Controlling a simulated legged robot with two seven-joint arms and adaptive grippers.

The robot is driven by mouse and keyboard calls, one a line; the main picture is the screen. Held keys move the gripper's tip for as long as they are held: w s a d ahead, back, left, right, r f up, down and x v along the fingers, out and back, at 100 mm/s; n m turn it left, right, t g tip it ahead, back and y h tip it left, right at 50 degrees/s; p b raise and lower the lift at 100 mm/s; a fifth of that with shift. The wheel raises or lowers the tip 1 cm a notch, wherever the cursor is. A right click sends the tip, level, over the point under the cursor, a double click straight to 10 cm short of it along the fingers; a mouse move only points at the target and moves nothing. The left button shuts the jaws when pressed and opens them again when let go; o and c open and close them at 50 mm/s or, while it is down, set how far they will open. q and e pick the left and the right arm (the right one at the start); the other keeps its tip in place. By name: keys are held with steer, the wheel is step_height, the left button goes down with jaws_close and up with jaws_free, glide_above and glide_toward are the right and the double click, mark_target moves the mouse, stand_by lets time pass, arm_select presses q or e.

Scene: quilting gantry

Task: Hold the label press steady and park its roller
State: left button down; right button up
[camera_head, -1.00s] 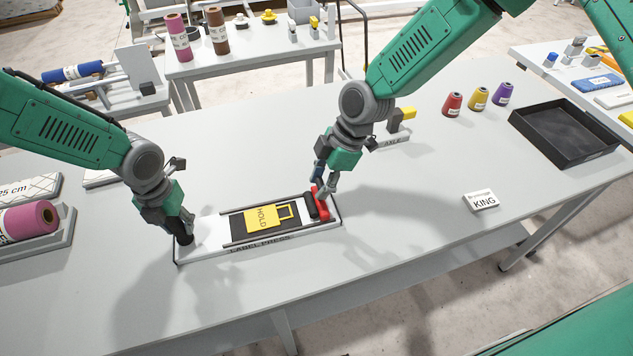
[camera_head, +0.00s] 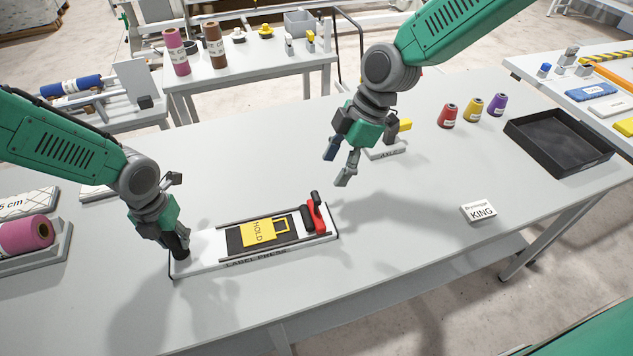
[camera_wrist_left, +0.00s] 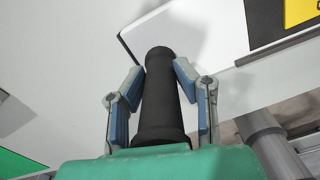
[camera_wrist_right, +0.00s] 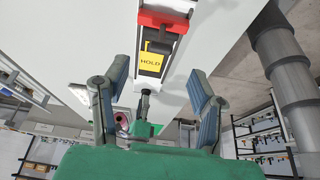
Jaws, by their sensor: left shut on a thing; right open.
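The label press (camera_head: 205,262) is a long white base on the table with a dark bed and a yellow HOLD tag (camera_head: 258,232). Its roller (camera_head: 314,214), red with a black handle, sits at the right end of the rails. My left gripper (camera_head: 182,252) is shut on the black upright handle at the press's left end; the left wrist view shows this handle (camera_wrist_left: 160,95) between both fingers. My right gripper (camera_head: 342,168) is open and empty, raised above and behind the roller. The right wrist view shows the roller (camera_wrist_right: 163,22) beyond its open fingers.
A small block with a yellow part (camera_head: 386,150) stands behind my right gripper. A pink roll (camera_head: 25,236) lies at left. The table's front middle is clear.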

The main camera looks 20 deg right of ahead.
arm_select(q)
steer(key=shift+s+a+f, duration=0.1)
steer(key=shift+s+f, duration=0.1)
arm_select(e)
steer(key=shift+v, duration=1.55)
arm_select(q)
steer(key=c, duration=1.2)
jaws_free()
steer(key=shift+o, duration=0.2)
steer(key=shift+w, duration=0.2)
arm_select(e)
steer(key=shift+w+f, duration=0.1)
